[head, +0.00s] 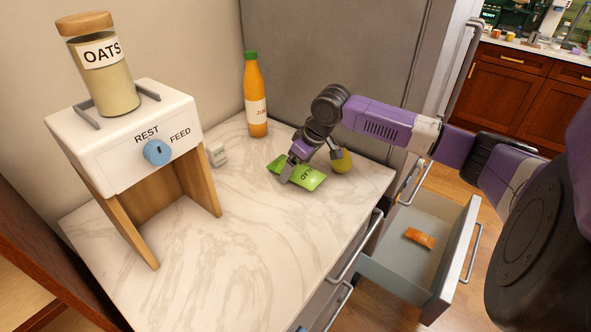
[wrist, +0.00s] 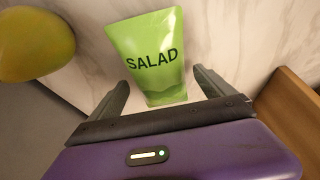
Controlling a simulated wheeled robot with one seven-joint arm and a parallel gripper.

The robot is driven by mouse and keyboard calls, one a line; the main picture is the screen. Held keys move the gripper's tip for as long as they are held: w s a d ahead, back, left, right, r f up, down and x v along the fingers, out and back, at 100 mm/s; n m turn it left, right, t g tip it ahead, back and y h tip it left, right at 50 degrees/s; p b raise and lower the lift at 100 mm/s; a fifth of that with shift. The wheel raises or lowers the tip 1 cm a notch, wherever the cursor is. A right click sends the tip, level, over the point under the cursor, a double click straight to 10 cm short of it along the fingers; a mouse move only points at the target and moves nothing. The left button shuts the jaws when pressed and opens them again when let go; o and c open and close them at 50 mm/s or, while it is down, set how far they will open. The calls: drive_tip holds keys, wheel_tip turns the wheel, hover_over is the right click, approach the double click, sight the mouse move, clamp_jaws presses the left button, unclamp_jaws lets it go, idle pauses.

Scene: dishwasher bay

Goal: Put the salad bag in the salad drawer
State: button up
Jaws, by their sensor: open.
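The green salad bag (head: 309,178) lies flat on the marble counter. In the wrist view the salad bag (wrist: 152,52) shows its SALAD label, and its lower end is between the finger tips. An open drawer (head: 461,258) stands out from the unit right of the counter, with a small orange packet (head: 420,237) inside.
A yellow-green fruit (head: 341,161) sits beside the bag, under my arm. A juice bottle (head: 255,98) stands behind. A white stand (head: 123,138) with a blue knob carries an oats jar (head: 105,75) at left. The front of the marble counter (head: 255,250) is clear.

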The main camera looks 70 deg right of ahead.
drive_tip(key=shift+w+f, duration=0.2)
drive_tip(key=shift+f, duration=0.45)
drive_tip(key=shift+r, duration=0.15)
drive_tip(key=c, duration=1.9)
